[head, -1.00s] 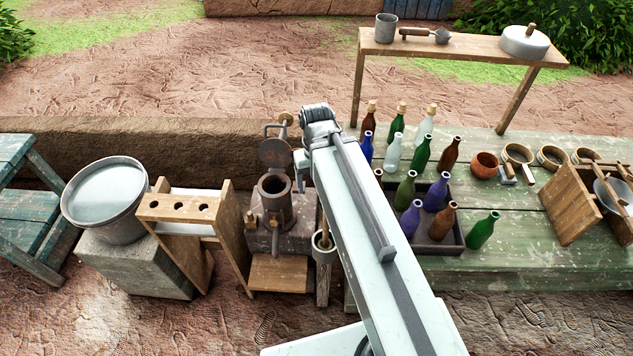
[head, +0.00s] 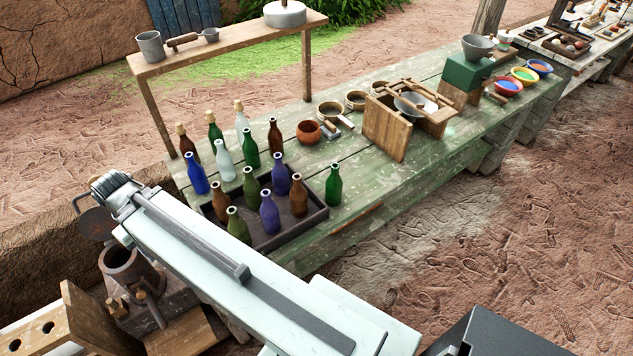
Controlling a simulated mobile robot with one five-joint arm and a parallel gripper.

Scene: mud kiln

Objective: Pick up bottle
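Several glass bottles stand upright on the green table (head: 360,200). A dark tray (head: 318,217) holds brown (head: 299,197), purple (head: 269,214) and olive bottles (head: 238,227). A green bottle (head: 334,186) stands just right of the tray. Behind the tray stand a blue bottle (head: 197,175), a pale clear bottle (head: 223,160), a green bottle (head: 250,148) and a brown bottle (head: 275,138). A row with cork tops, including a brown one (head: 188,145), stands farther back. My pale arm crosses the lower left and covers the tray's near left side. My gripper is not visible.
A raised wooden shelf (head: 235,40) stands over the table's back edge. A clay pot (head: 308,132), wooden boards (head: 386,128) and bowls (head: 508,87) stand farther right. A metal cylinder (head: 128,270) on a block is beside my arm. The dirt floor at right is open.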

